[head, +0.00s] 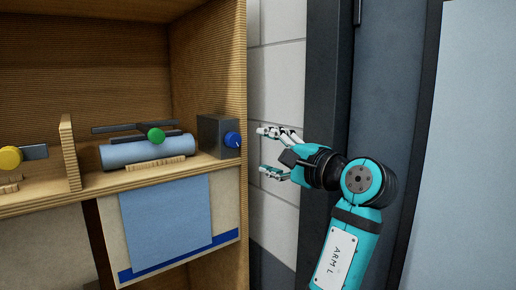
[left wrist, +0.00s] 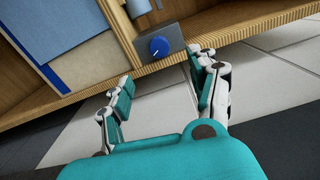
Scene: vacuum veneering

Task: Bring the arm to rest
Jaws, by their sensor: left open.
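My left arm (head: 342,254), teal and black with "ARM L" on a white plate, reaches up at the right of the head view. My left gripper (head: 266,150) is open and empty, just right of the wooden cabinet's side edge. It also shows in the left wrist view (left wrist: 165,85), its two fingers spread wide with nothing between the tips. A grey box with a blue knob (head: 232,139) sits on the shelf left of the gripper; the knob also shows in the left wrist view (left wrist: 159,46). The gripper appears apart from it. My right gripper is not in view.
The wooden cabinet (head: 208,63) holds a light-blue roll (head: 148,150) with a green knob (head: 156,135), and a yellow knob (head: 10,157). A blue sheet (head: 166,222) hangs below the shelf. A white block wall (head: 279,73) and dark door frame stand behind the arm.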

